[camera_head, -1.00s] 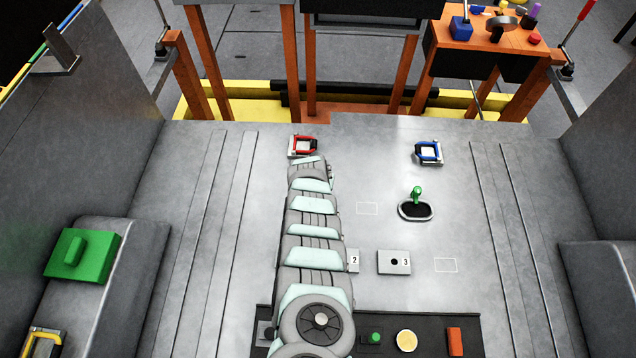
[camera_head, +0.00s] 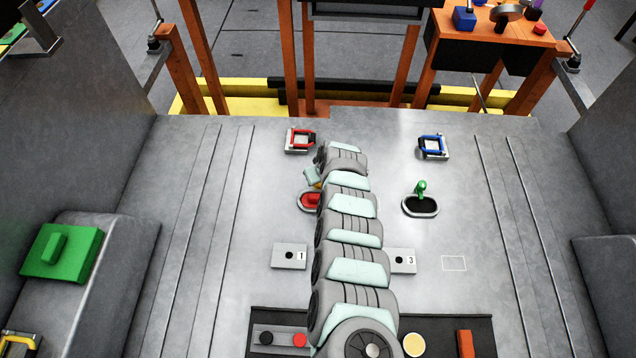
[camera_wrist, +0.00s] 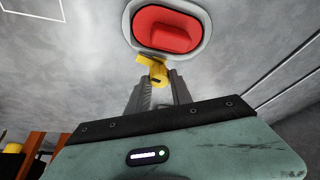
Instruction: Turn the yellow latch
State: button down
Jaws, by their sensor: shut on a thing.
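The yellow latch (camera_wrist: 157,70) is a small yellow piece at the rim of a red oval fixture (camera_wrist: 168,28) in the wrist view. My gripper (camera_wrist: 158,82) is shut on the latch, with its two grey fingers closed around it from below in that view. In the head view the yellow latch (camera_head: 318,184) is a tiny patch beside my gripper (camera_head: 316,182), just above the red oval (camera_head: 309,201). My arm hides the right part of the red oval there. How far the latch is turned I cannot tell.
A red-handled fixture (camera_head: 300,140) and a blue-handled one (camera_head: 433,146) stand farther back. A green lever (camera_head: 421,188) is to the right. A green block (camera_head: 61,251) sits at the left.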

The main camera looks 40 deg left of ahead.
jog(key=shift+f+n+b, duration=0.2)
jog(key=shift+n+b, duration=0.3)
jog(key=shift+b, duration=0.1)
jog(key=shift+r+g, duration=0.1)
jog(key=shift+g, duration=0.2)
jog(key=c, duration=1.1)
grip_release()
jog(key=shift+c, duration=0.2)
jog(key=p+v, duration=0.6)
jog(key=v, duration=0.5)
